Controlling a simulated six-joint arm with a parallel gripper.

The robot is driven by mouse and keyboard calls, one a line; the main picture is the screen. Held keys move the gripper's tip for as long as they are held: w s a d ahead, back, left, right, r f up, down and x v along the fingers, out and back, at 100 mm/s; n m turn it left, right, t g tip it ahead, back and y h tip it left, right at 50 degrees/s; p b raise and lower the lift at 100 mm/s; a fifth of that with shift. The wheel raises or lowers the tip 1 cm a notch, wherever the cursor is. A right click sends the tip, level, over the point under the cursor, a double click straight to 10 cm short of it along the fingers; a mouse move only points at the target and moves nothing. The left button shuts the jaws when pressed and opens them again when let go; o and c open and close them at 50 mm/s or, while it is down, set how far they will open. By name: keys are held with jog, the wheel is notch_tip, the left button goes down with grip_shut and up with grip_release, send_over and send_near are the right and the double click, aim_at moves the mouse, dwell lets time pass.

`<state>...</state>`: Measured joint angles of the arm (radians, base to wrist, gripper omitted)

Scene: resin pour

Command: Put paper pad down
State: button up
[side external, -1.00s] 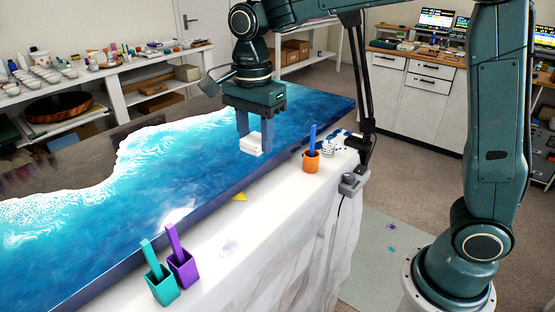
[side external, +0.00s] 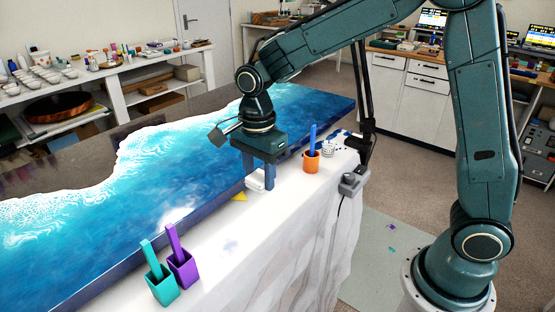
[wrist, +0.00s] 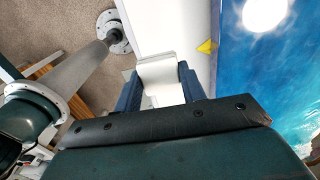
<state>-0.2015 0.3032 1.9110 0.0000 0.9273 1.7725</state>
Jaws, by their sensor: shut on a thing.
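The white paper pad (side external: 256,181) is between the fingers of my gripper (side external: 260,178) in the side external view. My gripper is shut on it, low over the white-covered strip in front of the blue resin panel. I cannot tell whether the pad touches the cover. In the wrist view the pad (wrist: 158,76) shows between the two blue fingers of my gripper (wrist: 160,88).
A yellow triangle (side external: 239,197) lies just left of the pad. An orange cup (side external: 311,163) with a blue stick stands to the right. Teal (side external: 163,287) and purple (side external: 184,270) holders stand at the front left. The resin panel (side external: 130,215) lies behind. White cover between is mostly clear.

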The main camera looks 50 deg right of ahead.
send_over(261, 220)
notch_tip(261, 220, down, 6)
jog(key=shift+r, duration=0.15)
jog(key=shift+f, duration=2.1)
jog(key=shift+f, duration=0.15)
jog(key=o, duration=1)
notch_tip(261, 220, up, 12)
jog(key=shift+f, duration=0.15)
jog(key=shift+r, duration=0.3)
